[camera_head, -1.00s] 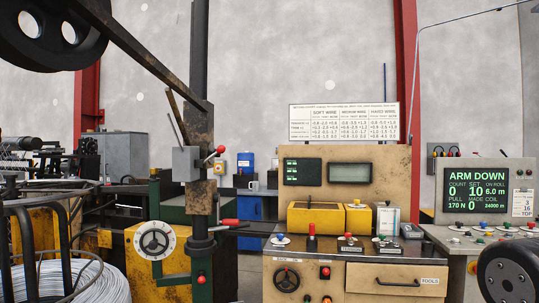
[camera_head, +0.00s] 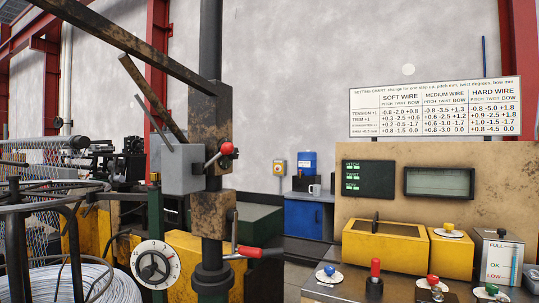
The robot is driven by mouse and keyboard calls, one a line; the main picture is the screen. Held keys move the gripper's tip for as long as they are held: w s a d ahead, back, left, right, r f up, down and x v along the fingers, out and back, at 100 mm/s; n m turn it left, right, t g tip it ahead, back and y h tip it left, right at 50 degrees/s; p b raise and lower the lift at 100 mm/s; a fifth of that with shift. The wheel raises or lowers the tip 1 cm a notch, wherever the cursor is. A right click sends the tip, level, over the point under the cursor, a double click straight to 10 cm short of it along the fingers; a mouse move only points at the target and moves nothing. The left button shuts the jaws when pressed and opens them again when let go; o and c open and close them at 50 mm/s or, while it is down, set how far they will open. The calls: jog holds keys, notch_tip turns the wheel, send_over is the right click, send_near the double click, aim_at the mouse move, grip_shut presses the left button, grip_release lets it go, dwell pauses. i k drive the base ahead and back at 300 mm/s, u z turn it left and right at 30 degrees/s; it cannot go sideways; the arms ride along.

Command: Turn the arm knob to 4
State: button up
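A white numbered dial (camera_head: 136,272) with a dark lobed knob (camera_head: 155,268) at its middle is at the lower left, on the front of a yellow housing beside the dark post. Its numbers are too small to read surely, so I cannot tell its setting. No label shows whether it is the arm knob. A long dark arm bar (camera_head: 110,40) slopes from the upper left to the post (camera_head: 211,110). A lever with a red ball (camera_head: 227,149) and a red-handled lever (camera_head: 249,252) stick out from the post. My gripper is not in view.
A coil of pale wire (camera_head: 75,280) and a dark frame stand at the lower left. A bench panel (camera_head: 430,210) with a chart, yellow boxes and several coloured knobs fills the right. A gap of floor shows between post and bench. A blue cabinet (camera_head: 308,220) stands behind.

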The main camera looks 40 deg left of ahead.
aim_at(235, 155)
jog(key=u, duration=0.25)
jog(key=i, duration=0.9)
jog(key=u, duration=0.45)
